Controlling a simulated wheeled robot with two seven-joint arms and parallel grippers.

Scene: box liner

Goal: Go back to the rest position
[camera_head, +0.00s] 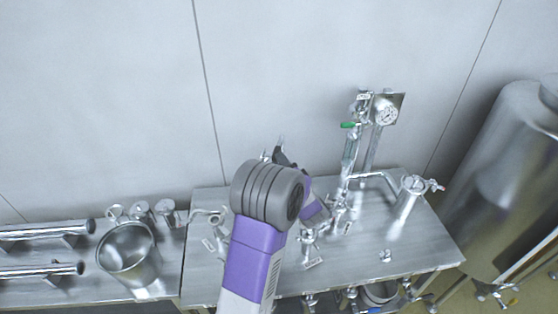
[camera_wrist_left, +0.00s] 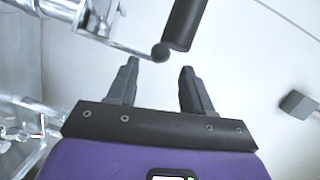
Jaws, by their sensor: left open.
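My left arm reaches up from the bottom of the head view over the steel table (camera_head: 415,250). Its left gripper (camera_head: 280,150) points toward the back wall and is mostly hidden behind my grey wrist joint. In the left wrist view the two dark fingers of the left gripper (camera_wrist_left: 158,85) stand apart with nothing between them. A black handle (camera_wrist_left: 185,22) with a round dark end (camera_wrist_left: 160,52) shows just beyond the fingertips, apart from them. My right gripper is not in view.
A steel bucket (camera_head: 130,255) and horizontal pipes (camera_head: 45,230) are at left. A large steel tank (camera_head: 505,180) stands at right. The wall (camera_head: 290,60) behind is bare.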

